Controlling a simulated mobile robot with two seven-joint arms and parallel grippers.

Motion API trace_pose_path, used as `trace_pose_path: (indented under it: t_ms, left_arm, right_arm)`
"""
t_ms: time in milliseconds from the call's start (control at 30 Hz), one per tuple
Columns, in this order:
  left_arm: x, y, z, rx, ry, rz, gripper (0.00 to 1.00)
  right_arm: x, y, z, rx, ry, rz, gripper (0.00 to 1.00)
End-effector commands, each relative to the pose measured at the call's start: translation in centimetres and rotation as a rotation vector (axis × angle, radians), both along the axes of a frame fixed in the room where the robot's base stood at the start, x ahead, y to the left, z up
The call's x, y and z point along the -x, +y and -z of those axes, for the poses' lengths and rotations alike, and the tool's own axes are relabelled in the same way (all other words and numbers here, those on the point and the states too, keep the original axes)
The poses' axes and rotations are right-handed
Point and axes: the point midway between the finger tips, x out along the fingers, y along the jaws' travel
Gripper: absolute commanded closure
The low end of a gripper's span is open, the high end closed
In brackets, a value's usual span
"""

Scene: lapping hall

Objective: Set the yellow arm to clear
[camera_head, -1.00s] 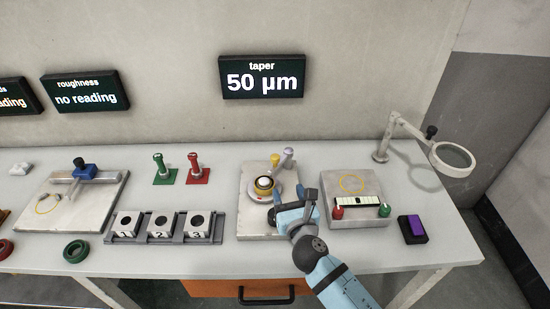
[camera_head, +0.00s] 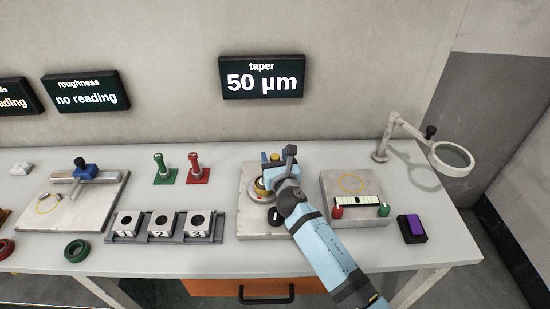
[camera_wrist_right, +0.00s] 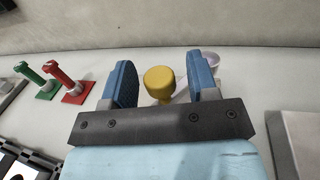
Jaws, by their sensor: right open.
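The yellow arm's round knob (camera_wrist_right: 159,84) stands between the two blue fingers of my right gripper (camera_wrist_right: 162,75) in the wrist view. The gripper is open, with a gap visible on each side of the knob. In the head view a bit of the yellow knob (camera_head: 275,157) shows beside my right gripper (camera_head: 274,168), which is over the grey plate (camera_head: 256,225) and covers much of the round fixture (camera_head: 260,190). A pale lilac knob (camera_wrist_right: 210,58) shows behind the right finger in the wrist view. My left gripper is not in view.
A green handle (camera_head: 160,170) and a red handle (camera_head: 195,170) stand to the left. Numbered blocks (camera_head: 162,226) sit in a rack in front. To the right are another plate (camera_head: 372,184) and a magnifier (camera_head: 452,157). The taper display (camera_head: 262,77) reads 50 µm.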

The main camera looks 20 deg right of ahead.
Motion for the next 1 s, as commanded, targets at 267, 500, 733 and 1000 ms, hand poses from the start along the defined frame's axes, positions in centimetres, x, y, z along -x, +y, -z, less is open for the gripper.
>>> trace_pose_path:
  t_ms: [267, 500, 733, 1000]
  left_arm:
    - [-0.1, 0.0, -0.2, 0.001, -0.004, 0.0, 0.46]
    - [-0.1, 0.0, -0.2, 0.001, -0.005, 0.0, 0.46]
    - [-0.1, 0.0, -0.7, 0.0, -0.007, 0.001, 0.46]
    - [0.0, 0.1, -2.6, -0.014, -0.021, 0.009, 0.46]
  right_arm:
    - [0.0, 0.0, 0.0, 0.0, 0.0, 0.0, 0.62]
    - [0.0, 0.0, 0.0, 0.0, 0.0, 0.0, 1.0]
    - [0.2, -0.2, -0.1, 0.003, 0.001, -0.022, 1.0]
    - [0.9, -1.0, -0.4, 0.009, 0.003, -0.156, 1.0]
